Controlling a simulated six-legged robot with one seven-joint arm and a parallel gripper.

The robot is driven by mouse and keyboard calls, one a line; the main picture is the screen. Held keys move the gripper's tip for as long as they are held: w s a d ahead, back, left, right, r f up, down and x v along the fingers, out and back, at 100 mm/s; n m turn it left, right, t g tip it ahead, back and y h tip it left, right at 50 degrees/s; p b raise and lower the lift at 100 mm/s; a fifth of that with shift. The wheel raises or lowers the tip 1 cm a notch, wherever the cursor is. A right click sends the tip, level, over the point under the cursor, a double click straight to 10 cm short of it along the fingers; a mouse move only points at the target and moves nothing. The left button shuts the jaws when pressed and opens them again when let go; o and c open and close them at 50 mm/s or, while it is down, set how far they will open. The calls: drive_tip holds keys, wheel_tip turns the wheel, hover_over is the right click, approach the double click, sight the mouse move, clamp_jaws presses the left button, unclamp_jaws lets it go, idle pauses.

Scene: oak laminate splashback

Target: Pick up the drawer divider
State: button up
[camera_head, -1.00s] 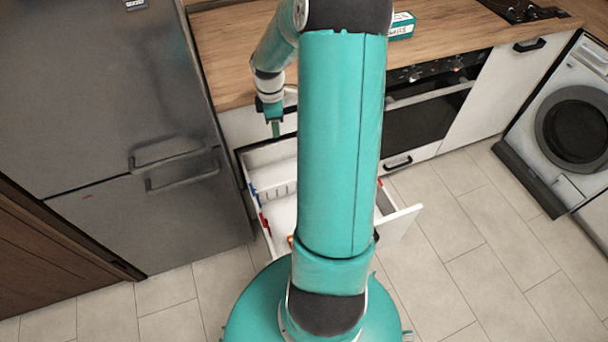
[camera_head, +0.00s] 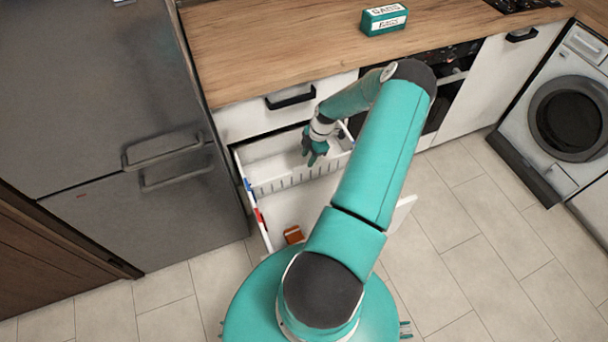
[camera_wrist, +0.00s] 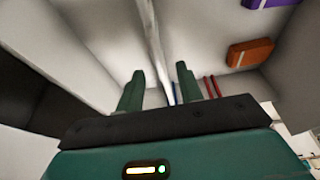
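The drawer divider (camera_head: 290,181) is a white slotted strip standing across the open white drawer (camera_head: 268,238). In the wrist view the divider (camera_wrist: 152,32) shows as a thin pale edge running down between the finger lines. My gripper (camera_head: 314,160) is over the back part of the drawer, close to the divider. In the wrist view my gripper (camera_wrist: 160,72) is open, with two green fingers apart and nothing held. The divider's right end is hidden behind my arm in the head view. I cannot tell whether a finger touches it.
An orange-brown box (camera_head: 293,234) lies in the drawer's front part. Red (camera_head: 259,215) and blue (camera_head: 248,184) items line its left wall. A purple item (camera_wrist: 268,3) shows in the wrist view. The handled drawer front (camera_head: 291,97) and wooden counter (camera_head: 260,55) are above; the fridge (camera_head: 110,110) stands left.

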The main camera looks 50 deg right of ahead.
sight(303, 168)
drive_tip(key=x, duration=0.8)
drive_tip(key=shift+w+d+f, duration=0.1)
drive_tip(key=shift+d+f, duration=0.05)
drive_tip(key=shift+f, duration=0.1)
clamp_jaws()
